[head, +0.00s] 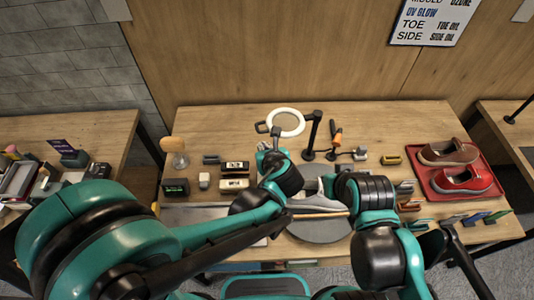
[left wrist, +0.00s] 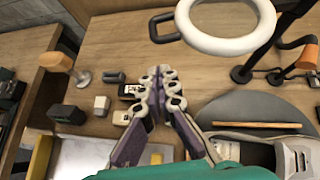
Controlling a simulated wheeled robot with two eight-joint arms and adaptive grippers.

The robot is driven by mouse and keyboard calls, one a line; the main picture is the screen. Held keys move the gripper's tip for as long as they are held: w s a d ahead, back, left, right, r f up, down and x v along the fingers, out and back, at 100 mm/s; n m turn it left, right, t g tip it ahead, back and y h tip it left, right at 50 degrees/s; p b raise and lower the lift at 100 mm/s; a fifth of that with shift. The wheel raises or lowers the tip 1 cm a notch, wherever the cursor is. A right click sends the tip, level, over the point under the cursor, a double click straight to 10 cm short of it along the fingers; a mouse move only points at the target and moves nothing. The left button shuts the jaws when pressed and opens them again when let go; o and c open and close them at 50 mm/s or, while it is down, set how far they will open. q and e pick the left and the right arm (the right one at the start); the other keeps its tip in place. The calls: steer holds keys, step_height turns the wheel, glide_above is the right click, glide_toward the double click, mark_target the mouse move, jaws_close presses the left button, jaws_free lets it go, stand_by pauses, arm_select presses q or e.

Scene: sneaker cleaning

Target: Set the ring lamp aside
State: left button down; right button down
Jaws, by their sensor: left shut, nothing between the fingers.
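The ring lamp (head: 286,122) has a white ring with a black loop handle on its left side, and hangs from a jointed black stand at the back middle of the table. It also shows at the top of the left wrist view (left wrist: 222,40). My left gripper (head: 275,137) is just in front of the ring and its handle. In the left wrist view my left gripper (left wrist: 160,75) is shut and empty, its fingertips below the black handle and apart from it. My right arm reaches in at the right, but its gripper cannot be made out.
A grey sneaker (head: 318,202) and a brown stick lie over a dark round plate (head: 318,231) below the lamp. A red tray (head: 435,188) with red shoes is at the right. Small boxes and a wooden-handled brush (head: 178,150) stand at the left. An orange-handled tool (head: 337,138) is right of the lamp.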

arm_select(q)
steer(key=shift+w+a+r, duration=0.1)
steer(key=shift+w+a, duration=0.05)
steer(key=shift+w, duration=0.5)
steer(key=shift+w+a+r, duration=0.1)
steer(key=shift+w+r, duration=0.05)
steer(key=shift+w, duration=0.55)
steer(key=shift+w+a+r, duration=0.1)
steer(key=shift+w+a, duration=0.05)
steer(key=shift+w, duration=0.5)
steer(key=w, duration=0.1)
steer(key=w+a, duration=0.1)
steer(key=w, duration=0.3)
steer(key=shift+a+b, duration=0.4)
